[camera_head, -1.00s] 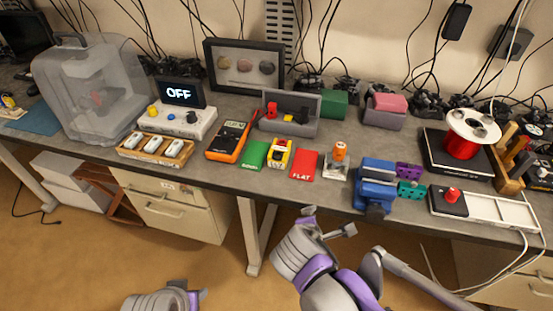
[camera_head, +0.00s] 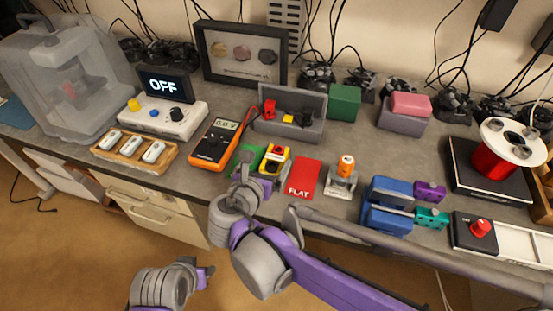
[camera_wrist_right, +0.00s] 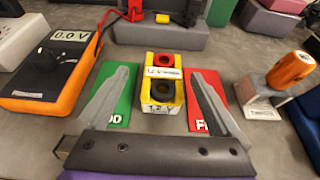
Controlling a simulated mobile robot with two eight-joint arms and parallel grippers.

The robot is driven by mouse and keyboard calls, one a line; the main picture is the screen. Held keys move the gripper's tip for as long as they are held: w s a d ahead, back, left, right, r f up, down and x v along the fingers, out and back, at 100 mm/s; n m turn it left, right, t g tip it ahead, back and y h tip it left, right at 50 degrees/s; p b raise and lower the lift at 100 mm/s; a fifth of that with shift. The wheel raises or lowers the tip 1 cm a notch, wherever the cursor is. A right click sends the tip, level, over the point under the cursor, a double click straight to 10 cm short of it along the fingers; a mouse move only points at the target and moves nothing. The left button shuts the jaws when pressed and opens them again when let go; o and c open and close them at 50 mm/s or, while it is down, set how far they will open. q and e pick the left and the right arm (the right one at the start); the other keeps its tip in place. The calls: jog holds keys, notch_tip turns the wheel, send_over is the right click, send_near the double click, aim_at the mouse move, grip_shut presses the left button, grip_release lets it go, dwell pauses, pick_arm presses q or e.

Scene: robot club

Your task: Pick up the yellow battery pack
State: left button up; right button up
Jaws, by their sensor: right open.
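The yellow battery pack (camera_head: 273,160) stands on the grey bench between a green card (camera_head: 238,156) marked GOOD and a red card (camera_head: 304,178) marked FLAT. In the right wrist view, the pack (camera_wrist_right: 151,97) has a white 12 V label and a dark round part. My right gripper (camera_head: 243,177) is at the bench's front edge, just in front of the pack. In the wrist view its two fingers are open and spread, one towards each card, with the pack beyond and between them. My left gripper (camera_head: 204,273) is low, away from the bench, and its jaws are unclear.
An orange multimeter (camera_head: 215,142) lies left of the green card. A grey open bin (camera_head: 290,128) with red and black clips is behind the pack. An orange cylinder on a stand (camera_head: 343,178) and a blue vise (camera_head: 387,207) are to the right.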

aim_at(276, 155)
jog(key=x, duration=0.7)
jog(key=shift+w+d+f+b, duration=0.1)
jog(key=shift+d+f+b, duration=0.25)
jog(key=shift+f, duration=0.15)
jog(key=shift+c, duration=0.3)
grip_shut()
